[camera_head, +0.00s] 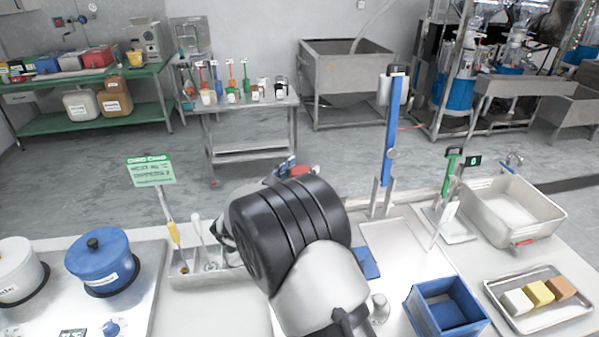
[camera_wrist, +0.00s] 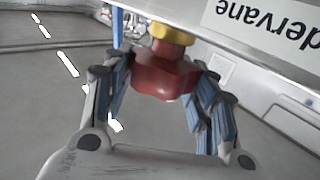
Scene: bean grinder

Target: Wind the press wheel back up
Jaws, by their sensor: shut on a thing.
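A red lobed wheel (camera_wrist: 165,76) with a yellow collar (camera_wrist: 172,32) above it fills the upper middle of the wrist view. My gripper (camera_wrist: 164,70) is shut on this wheel, with blue-padded fingers on its left and right sides. In the head view, a bit of red (camera_head: 301,170) shows just past my black wrist joint, beside my gripper (camera_head: 285,168). My own arm hides most of the wheel and the press there, so I cannot tell how high the press stands.
A pale panel with upside-down lettering (camera_wrist: 265,25) is close by the wheel. A blue upright stand (camera_head: 391,130) rises right of my arm. A blue open box (camera_head: 418,297), a metal tray of blocks (camera_head: 556,318) and a blue lidded pot (camera_head: 90,262) stand on the bench.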

